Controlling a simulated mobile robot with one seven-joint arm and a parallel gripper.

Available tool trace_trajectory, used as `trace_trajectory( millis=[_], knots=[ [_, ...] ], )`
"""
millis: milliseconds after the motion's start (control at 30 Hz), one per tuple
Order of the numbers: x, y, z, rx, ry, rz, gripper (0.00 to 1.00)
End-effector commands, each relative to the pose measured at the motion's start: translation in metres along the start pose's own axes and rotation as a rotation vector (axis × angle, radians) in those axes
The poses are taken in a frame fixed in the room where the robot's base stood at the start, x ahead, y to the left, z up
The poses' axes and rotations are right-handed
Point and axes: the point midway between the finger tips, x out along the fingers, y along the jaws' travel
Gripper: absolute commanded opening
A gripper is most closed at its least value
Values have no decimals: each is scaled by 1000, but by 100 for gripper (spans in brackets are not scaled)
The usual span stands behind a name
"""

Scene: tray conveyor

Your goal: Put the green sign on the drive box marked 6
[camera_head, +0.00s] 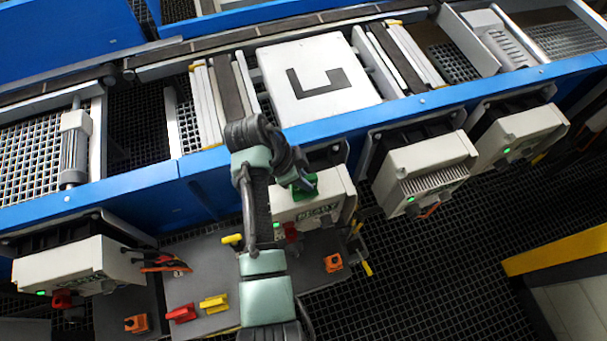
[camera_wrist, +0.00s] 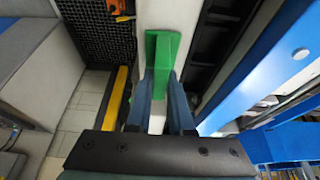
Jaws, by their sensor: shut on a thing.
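My gripper (camera_head: 296,172) is shut on the green sign (camera_head: 306,184), over the top of the middle pale drive box (camera_head: 338,190). In the wrist view the green sign (camera_wrist: 163,50) stands between the two blue-grey fingers of my gripper (camera_wrist: 162,78), above a pale surface. I cannot tell whether the sign touches that surface. Other drive boxes hang along the blue rail: one at the left (camera_head: 70,268), one with a ribbed front (camera_head: 425,165) and one at the far right (camera_head: 520,132). No number 6 is readable on any box.
A white tray (camera_head: 315,80) sits on the conveyor behind the blue rail (camera_head: 400,110). A yellow bar (camera_head: 555,252) lies at the right.

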Motion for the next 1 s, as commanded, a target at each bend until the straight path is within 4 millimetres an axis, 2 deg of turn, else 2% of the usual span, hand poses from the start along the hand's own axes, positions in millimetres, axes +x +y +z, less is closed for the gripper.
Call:
trace_trajectory(
  millis=[367, 400, 533, 833, 1000],
  knots=[
    [5, 0, 2, 0, 0, -1, 0],
    [4, 0, 2, 0, 0, 0, 27],
    [3, 0, 1, 0, 0, 0, 50],
    [2, 0, 1, 0, 0, -1, 50],
    [-12, -2, 0, 1, 1, -5, 50]
  ],
)
